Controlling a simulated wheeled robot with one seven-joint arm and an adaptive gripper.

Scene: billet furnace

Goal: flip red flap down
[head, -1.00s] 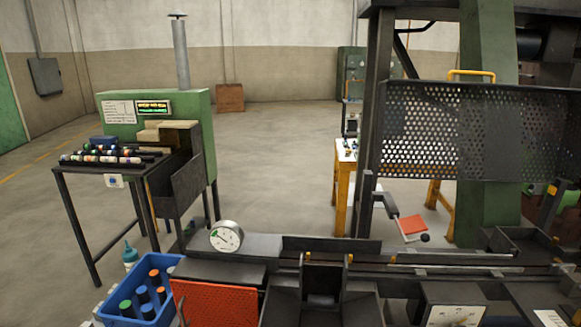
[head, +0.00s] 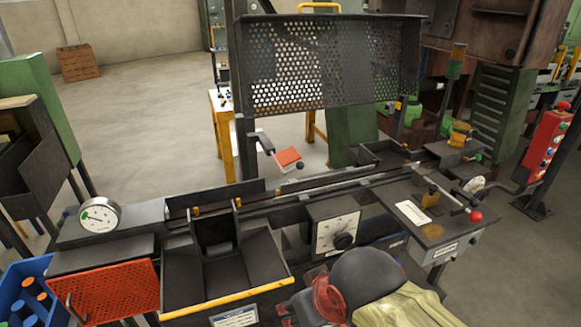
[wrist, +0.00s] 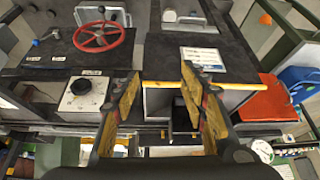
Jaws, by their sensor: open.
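A small red flap (head: 288,156) with a black ball knob sits on a dark bracket below the perforated guard, behind the rail, in the head view. It looks tilted, and I cannot make out its hinge. I cannot identify it in the wrist view. My gripper (wrist: 160,78) shows in the wrist view, open and empty, with yellow-padded fingers apart above the yellow-edged trough (wrist: 180,85). I cannot make out the gripper in the head view. A separate red-orange perforated plate (head: 108,290) lies at front left; it also shows in the wrist view (wrist: 265,100).
The dark perforated guard (head: 330,65) stands above the rail. A pressure gauge (head: 100,216), a dial box (head: 336,234) and a red-knobbed lever (head: 474,215) line the bench. A blue bin (head: 22,290) is at far left. A red wheel (wrist: 98,37) shows in the wrist view. Open floor lies behind.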

